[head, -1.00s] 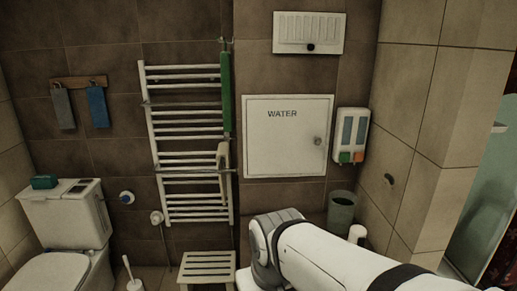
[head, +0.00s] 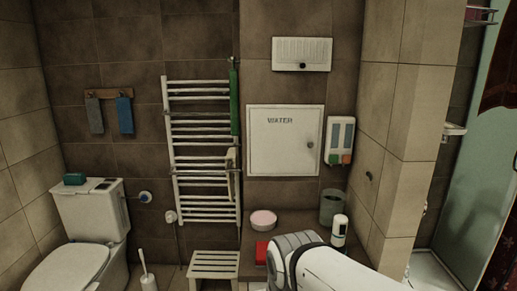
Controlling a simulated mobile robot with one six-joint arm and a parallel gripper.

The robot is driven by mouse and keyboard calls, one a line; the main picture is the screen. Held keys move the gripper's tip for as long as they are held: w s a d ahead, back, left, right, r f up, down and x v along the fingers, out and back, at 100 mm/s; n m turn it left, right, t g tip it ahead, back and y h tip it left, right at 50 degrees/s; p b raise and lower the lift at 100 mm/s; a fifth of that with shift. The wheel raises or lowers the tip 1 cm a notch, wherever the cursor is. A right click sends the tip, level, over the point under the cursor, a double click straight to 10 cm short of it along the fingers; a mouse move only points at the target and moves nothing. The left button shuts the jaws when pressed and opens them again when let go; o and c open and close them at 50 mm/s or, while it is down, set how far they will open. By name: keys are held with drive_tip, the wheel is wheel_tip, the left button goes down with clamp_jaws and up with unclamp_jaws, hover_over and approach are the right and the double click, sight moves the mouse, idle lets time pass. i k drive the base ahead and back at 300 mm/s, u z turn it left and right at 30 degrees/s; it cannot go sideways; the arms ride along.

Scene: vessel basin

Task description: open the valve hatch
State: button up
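The valve hatch (head: 285,141) is a square white door marked "WATER", set in the brown tiled wall right of centre. It looks closed and flush in its frame. A small round knob (head: 310,145) sits near its right edge. My white and grey arm rises from the bottom right, below the hatch and well apart from it.
A towel radiator (head: 203,200) with a green towel (head: 234,100) hangs left of the hatch. A soap dispenser (head: 339,140) is close on its right. A ledge below holds a pink bowl (head: 263,220), a red box (head: 262,252), a grey bin (head: 332,205) and a bottle (head: 339,230).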

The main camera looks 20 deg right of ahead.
sight(283, 140)
drive_tip(key=z, duration=0.15)
drive_tip(key=i, duration=0.9)
drive_tip(key=u, duration=0.05)
